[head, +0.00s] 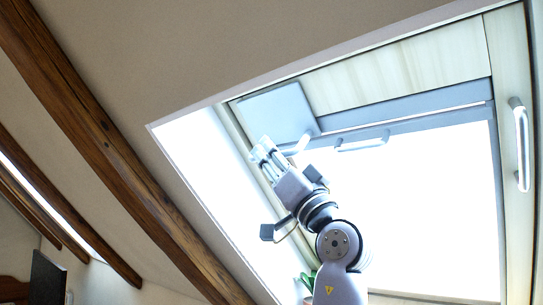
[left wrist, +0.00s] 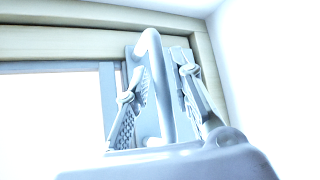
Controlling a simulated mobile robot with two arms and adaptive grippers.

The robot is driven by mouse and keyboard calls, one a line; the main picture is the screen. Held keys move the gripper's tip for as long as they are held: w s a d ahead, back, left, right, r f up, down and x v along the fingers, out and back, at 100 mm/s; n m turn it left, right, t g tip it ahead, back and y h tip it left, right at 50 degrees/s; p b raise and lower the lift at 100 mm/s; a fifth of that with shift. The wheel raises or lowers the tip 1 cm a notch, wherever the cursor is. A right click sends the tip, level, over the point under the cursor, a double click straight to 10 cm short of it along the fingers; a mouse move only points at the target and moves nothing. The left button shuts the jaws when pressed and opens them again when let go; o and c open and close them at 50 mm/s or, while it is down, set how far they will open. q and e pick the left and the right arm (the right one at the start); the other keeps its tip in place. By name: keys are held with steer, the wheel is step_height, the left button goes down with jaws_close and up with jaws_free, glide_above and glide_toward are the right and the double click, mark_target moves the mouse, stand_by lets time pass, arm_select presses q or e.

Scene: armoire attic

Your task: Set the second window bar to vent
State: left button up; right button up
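The roof window (head: 420,205) fills the right of the head view, with a bright pane in a pale wood frame. A light bar handle (head: 362,142) sits on the grey upper rail of the sash. Another upright bar handle (head: 520,145) is on the right side of the frame. My left gripper (head: 264,152) is raised at the window's upper left corner. In the left wrist view a pale bar (left wrist: 160,85) stands between its two fingers (left wrist: 162,88). The fingers are apart, with a gap on the right side of the bar. Which bar is the second one cannot be told. My right gripper is out of view.
A flat grey panel (head: 278,110) is at the upper left corner of the window, close behind my left gripper. Dark wooden beams (head: 110,150) run along the sloping ceiling at left. A green plant (head: 308,280) is low beside my arm. The pane's middle is clear.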

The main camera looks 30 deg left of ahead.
arm_select(q)
jaws_close()
stand_by(0.5)
steer(key=shift+s+f+b, duration=0.3)
steer(key=shift+b, duration=0.3)
steer(key=s, duration=0.2)
steer(key=s+r+b, duration=0.1)
steer(key=s, duration=0.1)
steer(key=shift+s+a, duration=0.1)
steer(key=shift+a, duration=0.1)
steer(key=shift+o, duration=0.2)
jaws_free()
steer(key=shift+w+f, duration=0.15)
steer(key=shift+w, duration=0.2)
steer(key=shift+o, duration=1.3)
steer(key=shift+s, duration=0.15)
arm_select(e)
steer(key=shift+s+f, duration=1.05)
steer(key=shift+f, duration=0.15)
